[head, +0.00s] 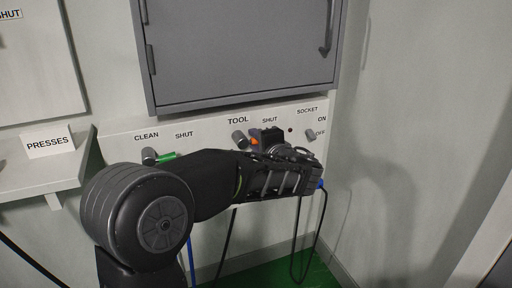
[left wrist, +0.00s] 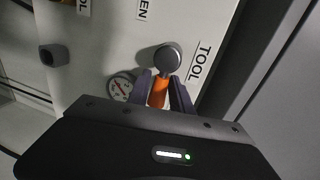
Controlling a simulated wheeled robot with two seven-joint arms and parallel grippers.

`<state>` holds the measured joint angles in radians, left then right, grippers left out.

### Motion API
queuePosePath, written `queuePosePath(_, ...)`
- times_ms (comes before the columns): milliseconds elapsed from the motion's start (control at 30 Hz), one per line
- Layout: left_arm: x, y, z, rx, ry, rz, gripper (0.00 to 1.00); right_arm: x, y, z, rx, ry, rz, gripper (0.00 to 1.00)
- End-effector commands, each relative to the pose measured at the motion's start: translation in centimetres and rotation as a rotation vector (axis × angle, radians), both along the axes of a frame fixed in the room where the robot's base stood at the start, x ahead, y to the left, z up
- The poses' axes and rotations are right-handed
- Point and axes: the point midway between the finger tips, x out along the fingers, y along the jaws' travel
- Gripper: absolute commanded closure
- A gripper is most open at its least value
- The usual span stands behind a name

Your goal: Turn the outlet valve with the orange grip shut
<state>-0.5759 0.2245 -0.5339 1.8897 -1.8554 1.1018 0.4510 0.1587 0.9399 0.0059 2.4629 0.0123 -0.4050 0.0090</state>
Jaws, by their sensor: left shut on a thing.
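The TOOL outlet valve has a grey round hub (head: 238,140) and an orange grip (head: 254,141) on the white panel under the cabinet. In the head view the grip points right from the hub, below a SHUT label (head: 270,120). My left gripper (head: 261,137) is at the grip and covers part of it. In the left wrist view the hub (left wrist: 167,58) shows just beyond my fingertips. The orange grip (left wrist: 159,92) lies between the two fingers (left wrist: 163,88), which are shut on it. My right gripper is in neither view.
A CLEAN valve (head: 149,156) with a green grip stands left on the panel. A socket switch (head: 311,135) is at the right. A round gauge (left wrist: 120,88) sits close to my fingers. The grey cabinet (head: 240,50) overhangs above. Cables hang below.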

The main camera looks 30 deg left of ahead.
Motion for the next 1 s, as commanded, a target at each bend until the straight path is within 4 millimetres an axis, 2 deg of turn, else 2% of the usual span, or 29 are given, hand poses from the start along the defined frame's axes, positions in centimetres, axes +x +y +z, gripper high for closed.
queuePosePath(367, 0.0, -0.05, 0.0, -0.006, -0.006, 0.0, 1.0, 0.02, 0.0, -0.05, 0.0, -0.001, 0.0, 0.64)
queuePosePath(400, 0.0, -0.05, 0.0, -0.006, -0.005, -0.001, 0.71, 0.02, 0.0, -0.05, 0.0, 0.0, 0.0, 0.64)
queuePosePath(600, 0.01, -0.03, 0.0, -0.004, -0.004, 0.0, 0.55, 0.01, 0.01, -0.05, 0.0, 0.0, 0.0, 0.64)
queuePosePath(633, 0.0, -0.02, 0.0, -0.004, -0.004, 0.0, 0.53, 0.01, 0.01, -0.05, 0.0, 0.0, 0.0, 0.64)
queuePosePath(1000, -0.3, -0.44, 0.21, -0.004, -0.004, 0.0, 0.52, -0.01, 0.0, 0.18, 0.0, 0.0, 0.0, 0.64)
